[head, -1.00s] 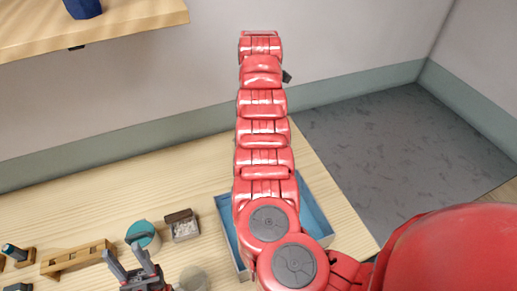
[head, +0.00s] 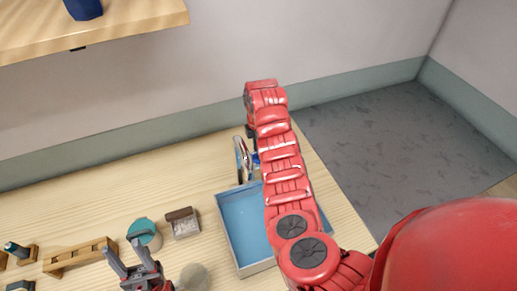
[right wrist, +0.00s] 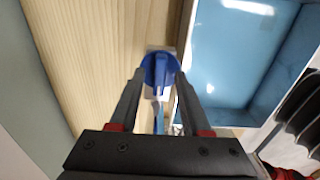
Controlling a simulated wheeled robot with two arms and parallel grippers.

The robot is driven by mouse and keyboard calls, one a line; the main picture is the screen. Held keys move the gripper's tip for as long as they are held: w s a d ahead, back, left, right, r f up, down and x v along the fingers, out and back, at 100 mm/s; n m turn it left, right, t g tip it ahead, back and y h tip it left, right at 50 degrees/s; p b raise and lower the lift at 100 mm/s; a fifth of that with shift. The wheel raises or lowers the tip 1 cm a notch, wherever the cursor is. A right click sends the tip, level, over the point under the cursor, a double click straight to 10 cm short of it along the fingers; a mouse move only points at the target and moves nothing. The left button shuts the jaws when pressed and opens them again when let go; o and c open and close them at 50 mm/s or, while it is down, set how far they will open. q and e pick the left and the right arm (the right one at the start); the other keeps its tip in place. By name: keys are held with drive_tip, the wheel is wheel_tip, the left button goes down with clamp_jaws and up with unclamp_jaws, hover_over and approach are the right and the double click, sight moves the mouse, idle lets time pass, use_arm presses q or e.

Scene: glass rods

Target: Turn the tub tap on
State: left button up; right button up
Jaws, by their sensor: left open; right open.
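The tub (head: 243,222) is a blue-lined basin with a pale rim at the table's right side, partly covered by my right arm. A shiny metal tap (head: 241,160) stands behind it, with a bit of blue beside it. In the right wrist view the tap's blue handle (right wrist: 160,70) shows from above, left of the tub (right wrist: 228,60). My right gripper (right wrist: 159,76) is open, with its fingertips to either side of the handle; contact cannot be told. In the head view this gripper is hidden by its arm. My left gripper (head: 130,256) is open and empty over the table.
A teal-topped round container (head: 144,232), a small tray of pale bits (head: 184,224) and a wooden rack (head: 80,256) stand on the table's left part. A translucent round vessel (head: 194,277) is near the front. A shelf (head: 130,20) overhangs at upper left.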

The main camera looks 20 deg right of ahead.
clamp_jaws()
